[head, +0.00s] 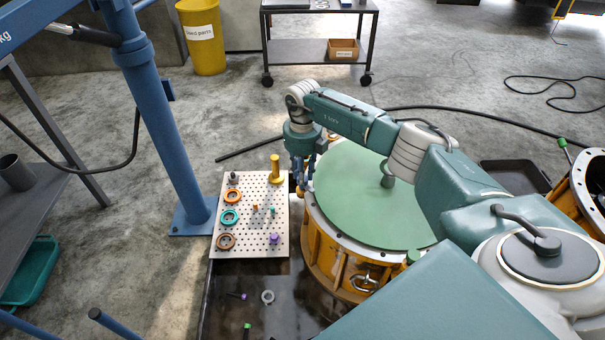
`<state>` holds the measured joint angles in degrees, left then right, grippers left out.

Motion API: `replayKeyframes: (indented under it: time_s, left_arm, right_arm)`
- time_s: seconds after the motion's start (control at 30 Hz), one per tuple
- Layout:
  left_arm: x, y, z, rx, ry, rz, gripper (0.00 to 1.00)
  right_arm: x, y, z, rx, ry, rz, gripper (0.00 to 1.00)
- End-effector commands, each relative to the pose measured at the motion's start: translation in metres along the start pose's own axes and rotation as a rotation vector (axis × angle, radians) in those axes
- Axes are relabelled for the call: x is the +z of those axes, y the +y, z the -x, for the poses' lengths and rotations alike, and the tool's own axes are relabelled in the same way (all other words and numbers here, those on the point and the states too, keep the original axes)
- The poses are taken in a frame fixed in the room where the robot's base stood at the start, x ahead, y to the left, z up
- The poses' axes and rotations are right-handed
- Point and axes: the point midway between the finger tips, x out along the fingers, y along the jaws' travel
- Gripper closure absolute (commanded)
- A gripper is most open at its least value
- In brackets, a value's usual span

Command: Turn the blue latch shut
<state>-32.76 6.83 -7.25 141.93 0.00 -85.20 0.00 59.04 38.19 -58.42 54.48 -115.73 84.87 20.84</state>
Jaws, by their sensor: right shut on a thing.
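The orange round housing (318,247) stands right of the pegboard, with a pale bolted rim and a large green disc (365,205) on top. My right gripper (301,187) points down at the left edge of the housing's rim, next to the pegboard. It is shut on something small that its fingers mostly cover. By its place on the rim this looks like the blue latch, but I cannot make out its colour or angle. A green latch (412,257) shows at the front right of the rim. My left gripper is out of view.
The pegboard (281,222) holds coloured rings, small pegs and a tall yellow post (275,168) close to my right gripper. A dark tray (225,300) with loose parts lies in front. A blue column (165,130) stands at left. A second orange housing (585,190) is at far right.

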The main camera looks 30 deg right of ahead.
Motion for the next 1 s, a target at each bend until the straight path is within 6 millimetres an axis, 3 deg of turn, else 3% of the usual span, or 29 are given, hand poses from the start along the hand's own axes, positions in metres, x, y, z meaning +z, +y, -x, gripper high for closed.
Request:
replayKeyframes:
  time_s: [0.23,0.6,1.0]
  left_arm:
    - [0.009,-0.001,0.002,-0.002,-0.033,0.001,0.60]
    - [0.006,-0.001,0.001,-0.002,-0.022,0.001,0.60]
    - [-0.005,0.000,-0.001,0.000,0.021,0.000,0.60]
  right_arm:
    - [0.001,-0.001,0.001,-0.002,-0.002,0.234,1.00]
    - [0.001,-0.001,0.001,-0.002,-0.002,0.563,1.00]
    - [0.001,-0.001,0.001,-0.002,-0.003,0.775,1.00]
